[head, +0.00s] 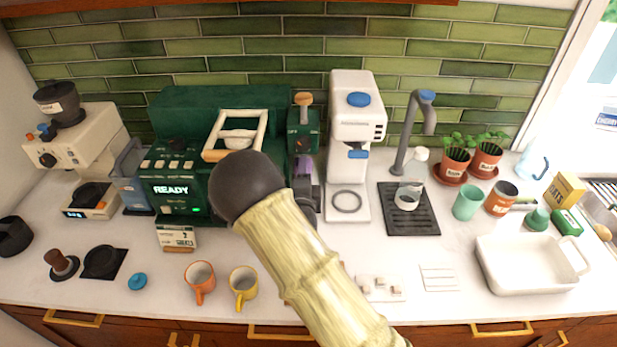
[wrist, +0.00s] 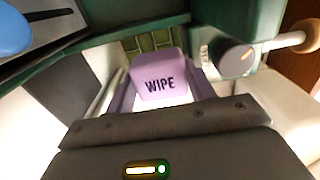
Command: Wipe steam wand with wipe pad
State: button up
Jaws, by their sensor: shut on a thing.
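The purple wipe pad (wrist: 160,83), marked WIPE, is between the fingers of my gripper (wrist: 162,95) in the wrist view. My gripper is shut on it. In the head view a bit of purple shows beside the green espresso machine (head: 180,110), right of my arm, under the green side unit (head: 303,130) with a wooden-handled lever. That unit's dark knob (wrist: 236,56) and wooden handle (wrist: 298,38) are close to the right of the pad in the wrist view. I cannot make out the steam wand in either view, nor tell whether the pad touches it.
A white coffee machine (head: 355,130) stands just right of my gripper. A dark tray (head: 412,222) with a clear bottle (head: 412,180) lies beyond it. An orange mug (head: 200,282) and a yellow mug (head: 243,287) stand at the front. The counter's front right holds a white basin (head: 525,265).

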jog(key=shift+a, duration=0.95)
jog(key=s+b, duration=0.2)
jog(key=s, duration=0.4)
jog(key=shift+b, duration=0.3)
jog(key=s+b, duration=0.2)
jog(key=s, duration=0.1)
jog(key=shift+a, duration=0.1)
